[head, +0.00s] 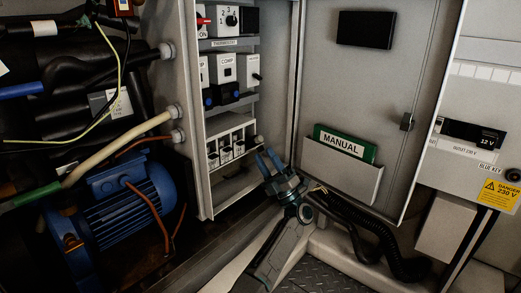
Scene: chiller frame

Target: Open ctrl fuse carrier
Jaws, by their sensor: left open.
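A row of small white fuse carriers (226,154) sits at the bottom of the panel in the narrow cabinet bay. Their labels are too small to read, so I cannot tell which one is the ctrl fuse carrier, and I cannot tell whether any stands open. My left gripper (266,158) has blue fingers and is open, with nothing seen between them. It is just right of and slightly below the carrier row, apart from the white carriers. My right gripper is not in view.
Breakers and switches (229,70) fill the rows above. The open cabinet door (390,85) stands right, with a green manual (345,143) in its pocket. A blue motor (125,205) and cables are left. A black corrugated hose (372,238) lies low right.

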